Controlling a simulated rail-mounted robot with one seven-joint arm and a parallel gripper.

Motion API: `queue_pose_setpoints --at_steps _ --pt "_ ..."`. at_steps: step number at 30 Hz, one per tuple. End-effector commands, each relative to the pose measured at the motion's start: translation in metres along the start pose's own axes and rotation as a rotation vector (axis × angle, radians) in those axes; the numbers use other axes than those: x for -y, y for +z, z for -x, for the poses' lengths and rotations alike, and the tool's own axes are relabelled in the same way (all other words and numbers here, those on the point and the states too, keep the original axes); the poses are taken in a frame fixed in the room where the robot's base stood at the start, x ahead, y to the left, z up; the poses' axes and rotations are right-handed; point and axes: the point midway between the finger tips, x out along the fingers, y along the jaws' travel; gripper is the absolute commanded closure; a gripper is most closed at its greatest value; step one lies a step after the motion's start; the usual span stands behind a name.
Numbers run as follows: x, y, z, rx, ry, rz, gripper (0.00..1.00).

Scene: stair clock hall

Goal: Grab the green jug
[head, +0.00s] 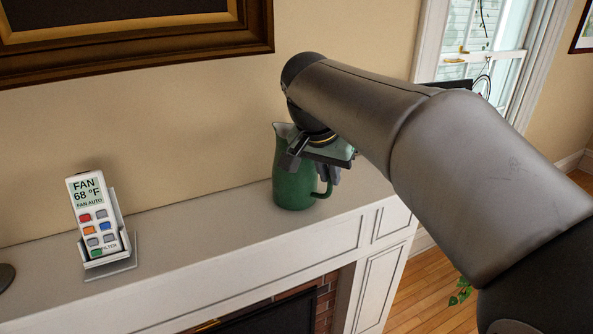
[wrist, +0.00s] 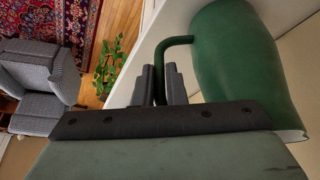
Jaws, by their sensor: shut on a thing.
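The green jug (head: 292,182) stands upright on the white mantel shelf, its spout to the left and its handle to the right. In the wrist view the jug's body (wrist: 240,60) fills the upper right, with the handle (wrist: 172,41) running down between the finger pads. My gripper (wrist: 165,85) is shut on the jug's handle. In the head view my gripper (head: 322,170) is at the jug's right side, and my arm and wrist hide the upper part of the handle and some of the rim.
A fan remote (head: 93,213) stands in a holder on the mantel (head: 170,243) to the left. The shelf between it and the jug is clear. A framed picture (head: 130,42) hangs above. The wrist view shows a grey armchair (wrist: 40,85) and a plant (wrist: 112,62) below.

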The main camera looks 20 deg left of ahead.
Motion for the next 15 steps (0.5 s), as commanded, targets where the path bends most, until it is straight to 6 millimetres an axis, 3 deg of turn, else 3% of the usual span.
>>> queue_pose_setpoints --at_steps 15 --pt "0.0002 -0.0024 0.0045 -0.004 -0.004 -0.002 1.00"
